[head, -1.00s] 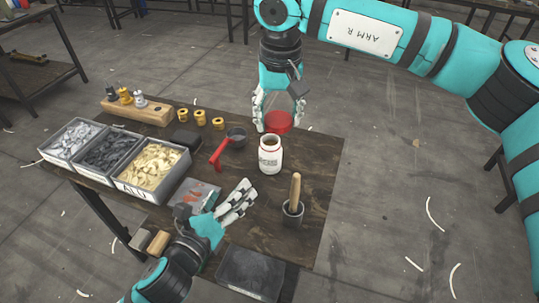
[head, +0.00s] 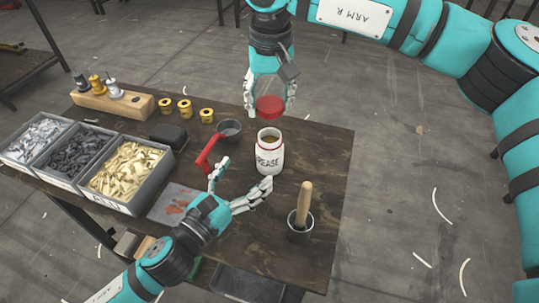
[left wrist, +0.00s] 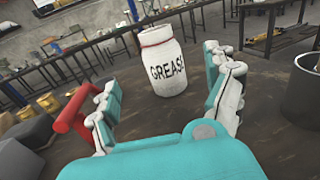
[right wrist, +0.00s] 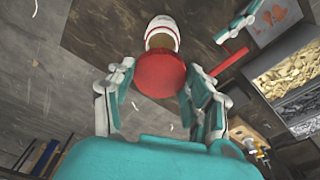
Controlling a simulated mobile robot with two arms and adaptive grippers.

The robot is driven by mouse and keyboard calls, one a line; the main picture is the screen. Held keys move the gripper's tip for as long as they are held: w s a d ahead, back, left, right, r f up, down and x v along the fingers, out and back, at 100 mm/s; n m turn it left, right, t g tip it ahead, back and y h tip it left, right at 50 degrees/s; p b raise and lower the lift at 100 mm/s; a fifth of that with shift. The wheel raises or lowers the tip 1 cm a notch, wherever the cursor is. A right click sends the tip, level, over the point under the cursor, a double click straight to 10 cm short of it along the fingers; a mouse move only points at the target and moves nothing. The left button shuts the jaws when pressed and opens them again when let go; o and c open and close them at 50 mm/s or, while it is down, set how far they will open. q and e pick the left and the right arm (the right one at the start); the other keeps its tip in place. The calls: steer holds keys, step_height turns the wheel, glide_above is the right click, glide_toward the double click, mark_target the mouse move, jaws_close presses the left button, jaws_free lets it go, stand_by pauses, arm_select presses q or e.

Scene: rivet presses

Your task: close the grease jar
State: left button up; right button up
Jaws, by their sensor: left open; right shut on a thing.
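The white grease jar (head: 269,158) stands upright and open on the dark table, with brown grease showing in its mouth. In the left wrist view the jar (left wrist: 165,65) stands ahead, between and beyond the fingers. My left gripper (head: 243,188) is open, just left of and in front of the jar, apart from it. My right gripper (head: 268,100) is shut on the red lid (head: 269,107) and holds it above and behind the jar. In the right wrist view the lid (right wrist: 160,74) is between the fingers, with the jar (right wrist: 162,33) beyond it.
A pot with a wooden-handled brush (head: 301,222) is at the front right. Bins of rivets (head: 130,170) line the left side. Brass spools (head: 184,107) and a wooden block (head: 112,103) are at the back.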

arm_select(q)
steer(key=x, duration=1)
steer(key=shift+w+d+r, duration=0.1)
steer(key=shift+w+d, duration=0.1)
jaws_close()
arm_select(e)
glide_above(270, 130)
steer(key=s, duration=0.3)
steer(key=shift+w+f, duration=0.15)
steer(key=shift+f, duration=1.1)
steer(key=shift+w+f, duration=0.1)
steer(key=shift+f, duration=1.1)
steer(key=shift+f, duration=0.1)
steer(key=shift+f, duration=0.8)
steer(key=shift+f, duration=0.55)
